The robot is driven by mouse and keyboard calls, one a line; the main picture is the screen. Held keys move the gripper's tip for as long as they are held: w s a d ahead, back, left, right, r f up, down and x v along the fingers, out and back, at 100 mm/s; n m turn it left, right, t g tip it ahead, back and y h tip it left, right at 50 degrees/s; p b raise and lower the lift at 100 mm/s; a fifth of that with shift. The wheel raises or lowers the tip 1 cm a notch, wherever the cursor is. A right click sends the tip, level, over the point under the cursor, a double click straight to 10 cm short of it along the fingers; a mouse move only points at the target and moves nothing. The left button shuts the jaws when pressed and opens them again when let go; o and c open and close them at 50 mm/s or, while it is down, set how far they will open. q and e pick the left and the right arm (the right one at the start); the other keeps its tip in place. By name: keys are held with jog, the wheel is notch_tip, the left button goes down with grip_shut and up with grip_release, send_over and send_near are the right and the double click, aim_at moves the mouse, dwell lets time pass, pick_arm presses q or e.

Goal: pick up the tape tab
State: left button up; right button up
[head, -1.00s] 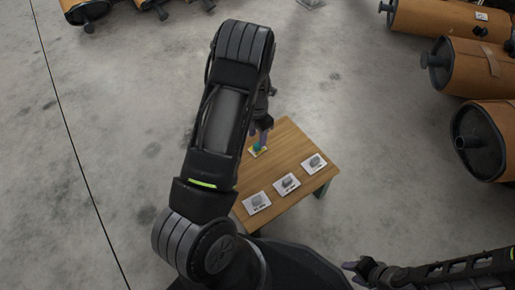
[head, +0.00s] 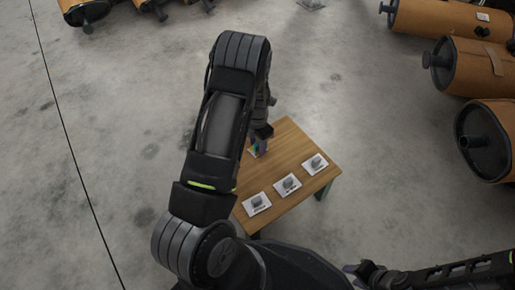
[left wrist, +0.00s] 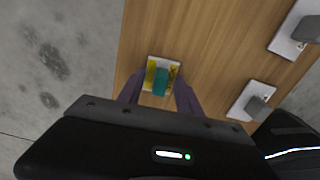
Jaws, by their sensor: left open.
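The tape tab (left wrist: 160,82) is a small teal block on a white card with yellow patches (left wrist: 150,72), lying on the wooden table (left wrist: 205,40). In the head view the tab is mostly hidden by my left gripper (head: 259,147). In the left wrist view my left gripper (left wrist: 159,80) is open, with one purple finger on each side of the tab. I cannot tell whether the fingers touch it. My right gripper (head: 358,270) is at the lower right of the head view, away from the table; its finger opening is unclear.
Three white cards with grey pieces lie along the table's near and right side: left card (head: 257,204), middle card (head: 288,185), right card (head: 315,164). Large brown mufflers (head: 470,65) lie on the floor at right.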

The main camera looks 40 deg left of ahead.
pick_arm(q)
jog(key=shift+c, duration=0.4)
grip_shut()
dwell(0.4)
